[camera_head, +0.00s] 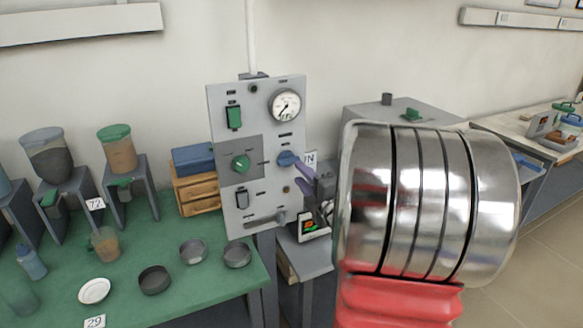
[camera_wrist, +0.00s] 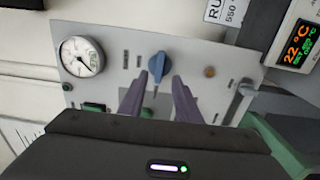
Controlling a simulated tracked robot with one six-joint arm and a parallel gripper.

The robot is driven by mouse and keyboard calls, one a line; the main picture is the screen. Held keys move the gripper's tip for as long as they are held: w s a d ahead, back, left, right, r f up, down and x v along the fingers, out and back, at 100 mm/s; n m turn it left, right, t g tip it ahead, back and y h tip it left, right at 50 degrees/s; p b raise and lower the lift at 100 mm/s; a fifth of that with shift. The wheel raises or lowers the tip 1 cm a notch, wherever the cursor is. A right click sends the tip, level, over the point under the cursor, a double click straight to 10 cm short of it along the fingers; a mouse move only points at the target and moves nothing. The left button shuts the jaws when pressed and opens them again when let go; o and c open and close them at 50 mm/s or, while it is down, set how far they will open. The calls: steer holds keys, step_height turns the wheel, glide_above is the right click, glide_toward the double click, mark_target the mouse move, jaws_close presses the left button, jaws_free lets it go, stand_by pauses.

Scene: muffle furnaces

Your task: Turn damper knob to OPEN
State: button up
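A grey control panel (camera_head: 262,204) carries a blue pointer knob (camera_head: 287,158) on its right side and a green knob (camera_head: 241,163) left of it. The labels are too small to read, so I cannot tell which is the damper knob. In the wrist view the blue knob (camera_wrist: 157,66) lies just beyond and between my gripper's (camera_wrist: 157,80) two purple fingers. The fingers are spread, with a gap on either side of the knob; contact is not visible. In the head view my gripper (camera_head: 301,177) is at the panel's right edge, partly hidden by my arm.
A round dial gauge (camera_head: 285,105) sits above the blue knob. A lit temperature display (camera_wrist: 298,45) stands beside the panel. A green table (camera_head: 205,282) at left holds bowls, a dish and dispensers. A grey furnace (camera_head: 365,112) stands behind my arm.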

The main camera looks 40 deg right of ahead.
mark_target(290, 163)
steer(key=shift+x, duration=3.15)
steer(key=shift+c, duration=0.2)
steer(key=shift+f, duration=0.1)
jaws_close()
steer(key=shift+s+a, duration=0.1)
steer(key=shift+a, duration=0.05)
